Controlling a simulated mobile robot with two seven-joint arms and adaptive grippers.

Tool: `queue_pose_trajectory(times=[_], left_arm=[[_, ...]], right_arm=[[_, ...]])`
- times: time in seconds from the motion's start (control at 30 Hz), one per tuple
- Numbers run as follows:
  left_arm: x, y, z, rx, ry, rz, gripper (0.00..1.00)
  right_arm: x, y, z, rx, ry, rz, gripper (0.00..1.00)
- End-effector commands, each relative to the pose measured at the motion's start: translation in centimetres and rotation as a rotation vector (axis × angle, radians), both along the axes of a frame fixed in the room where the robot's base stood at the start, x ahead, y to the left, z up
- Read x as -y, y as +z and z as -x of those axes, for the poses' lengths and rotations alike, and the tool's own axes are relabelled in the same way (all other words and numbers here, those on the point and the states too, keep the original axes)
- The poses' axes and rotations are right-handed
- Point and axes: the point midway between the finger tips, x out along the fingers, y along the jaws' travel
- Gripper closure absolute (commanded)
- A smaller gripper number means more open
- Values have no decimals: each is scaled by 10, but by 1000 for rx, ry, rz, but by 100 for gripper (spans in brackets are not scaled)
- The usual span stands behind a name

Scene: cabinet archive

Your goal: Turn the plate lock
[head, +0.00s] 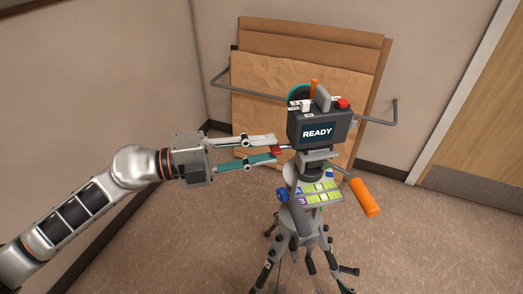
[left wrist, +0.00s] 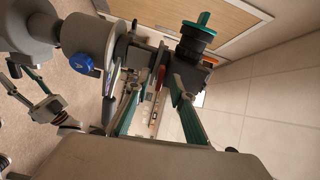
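A grey camera body (head: 320,127) with a "READY" screen stands on a tripod head. The plate lock shows as a small lever with a red tip (head: 277,152) on the left side under the body. My left gripper (head: 276,147) reaches in from the left, its two fingers apart, one above and one below the red tip. In the left wrist view, the red lever (left wrist: 160,78) lies between the fingers, with a gap seen on each side; I cannot tell whether either finger touches it. My right gripper is not in view.
An orange pan handle (head: 365,198) sticks out to the lower right. The tripod legs (head: 310,262) spread below, and a blue knob (head: 283,195) sits on the column. Brown boards (head: 262,85) lean on the wall behind a grey rail. A wooden door (head: 485,110) is at right.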

Motion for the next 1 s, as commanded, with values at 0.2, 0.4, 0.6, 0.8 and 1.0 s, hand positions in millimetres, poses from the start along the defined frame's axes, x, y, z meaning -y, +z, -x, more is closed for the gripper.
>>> queue_pose_trajectory(times=[0.2,0.4,0.6,0.8,1.0], left_arm=[[0,1,0,-2,0,0,77],[-12,-1,2,-2,2,-1,77],[-29,-2,6,-4,1,0,77],[-47,-2,10,-5,2,-1,77],[-58,-1,13,-4,0,0,77]], right_arm=[[0,1,0,1,0,0,60],[0,-2,0,1,0,-1,60],[0,-8,2,-4,0,-2,60],[0,-17,5,-12,0,-1,60],[0,-22,7,-17,0,-1,60]])
